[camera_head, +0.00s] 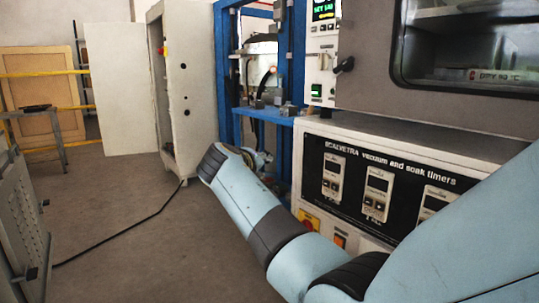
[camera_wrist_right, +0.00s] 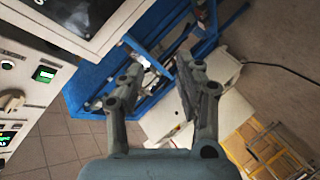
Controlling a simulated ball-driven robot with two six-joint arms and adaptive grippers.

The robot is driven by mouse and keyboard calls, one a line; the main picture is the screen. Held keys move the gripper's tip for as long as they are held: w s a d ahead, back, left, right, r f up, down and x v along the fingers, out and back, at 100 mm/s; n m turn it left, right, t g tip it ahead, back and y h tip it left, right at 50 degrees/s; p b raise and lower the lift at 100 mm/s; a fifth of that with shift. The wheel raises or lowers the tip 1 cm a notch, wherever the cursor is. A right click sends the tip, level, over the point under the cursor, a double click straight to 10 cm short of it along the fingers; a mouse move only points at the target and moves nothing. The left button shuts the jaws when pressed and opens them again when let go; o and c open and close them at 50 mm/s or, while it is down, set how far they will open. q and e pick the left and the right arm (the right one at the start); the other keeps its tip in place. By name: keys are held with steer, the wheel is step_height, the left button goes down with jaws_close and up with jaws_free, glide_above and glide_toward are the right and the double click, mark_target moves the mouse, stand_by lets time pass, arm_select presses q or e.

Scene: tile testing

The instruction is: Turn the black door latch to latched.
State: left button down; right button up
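The black door latch (camera_head: 344,66) sits on the oven front, between the white control panel and the grey door (camera_head: 369,61). It looks tilted, with one end lower at the left; whether it is latched cannot be told. I cannot make it out in the right wrist view. My right gripper (camera_wrist_right: 160,76) is open and empty, its two fingers apart. In the head view it is mostly hidden behind my wrist, with a small part (camera_head: 262,160) showing, below and left of the latch. My left gripper is not in view.
The timer cabinet (camera_head: 440,150) stands under the oven door. A blue frame (camera_head: 226,75) with equipment is left of the oven. A white cabinet (camera_head: 190,110) with an open door stands farther back. A black cable (camera_head: 115,234) crosses the open floor.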

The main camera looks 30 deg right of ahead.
mark_target(342, 66)
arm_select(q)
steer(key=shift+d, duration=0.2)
arm_select(e)
steer(key=shift+r, duration=0.1)
